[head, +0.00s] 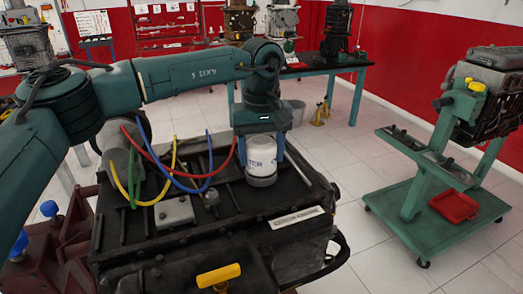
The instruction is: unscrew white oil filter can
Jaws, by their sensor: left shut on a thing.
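The white oil filter can (261,162) stands upright on top of the black engine block (190,243) in the head view. It is white with dark lettering. My left gripper (262,138) reaches in from the left and points down over the can. It is shut on the can's upper part, with its fingers along the sides. The top of the can is hidden by the gripper. The can's lower end is at the engine surface, and I cannot tell whether it is threaded on. My right gripper is not in view.
Red, blue, yellow and green cables (165,178) arc over the engine's left side. A yellow handle (218,275) sits at the front. A green wheeled stand (420,215) with an engine and a red tray (454,206) is at right. A workbench (345,68) stands behind.

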